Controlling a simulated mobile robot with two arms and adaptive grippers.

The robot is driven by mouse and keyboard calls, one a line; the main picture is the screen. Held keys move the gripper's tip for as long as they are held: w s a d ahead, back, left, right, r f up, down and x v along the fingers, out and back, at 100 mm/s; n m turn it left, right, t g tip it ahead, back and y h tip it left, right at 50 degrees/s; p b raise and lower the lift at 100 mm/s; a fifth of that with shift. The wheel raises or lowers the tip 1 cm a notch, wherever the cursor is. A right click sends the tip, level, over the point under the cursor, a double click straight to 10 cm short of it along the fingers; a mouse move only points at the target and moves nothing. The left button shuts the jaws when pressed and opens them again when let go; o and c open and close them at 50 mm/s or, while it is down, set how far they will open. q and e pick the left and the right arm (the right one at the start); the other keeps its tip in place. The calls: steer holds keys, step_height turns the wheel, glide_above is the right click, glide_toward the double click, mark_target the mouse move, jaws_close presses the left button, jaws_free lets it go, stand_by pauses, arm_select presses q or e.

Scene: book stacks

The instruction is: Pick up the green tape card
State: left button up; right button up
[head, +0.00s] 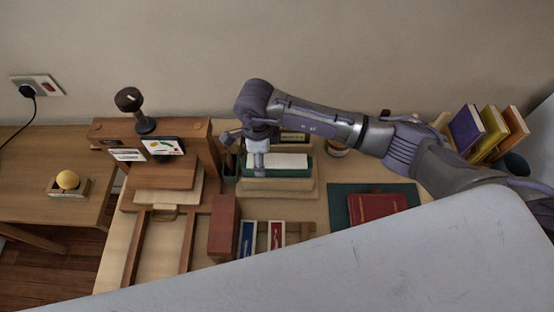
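My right gripper (257,162) points down at the back middle of the table, its arm reaching in from the right. It is over the left end of a dark green box (295,170) with a white top (278,160). The fingers are small here, and I cannot tell whether they are open or shut or hold anything. I cannot make out a green tape card for certain. A white card with coloured marks, some of them green (163,146), leans on the wooden stand at the left. My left gripper is not in view.
A wooden stand (200,130) carries a dark round-headed tool (128,100). A blue card (247,238) and a red card (277,234) lie beside a reddish-brown block (223,230). A red book (377,208) lies on a green mat (340,200). Upright books (467,130) stand at right.

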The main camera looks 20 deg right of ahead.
steer(key=c, duration=0.9)
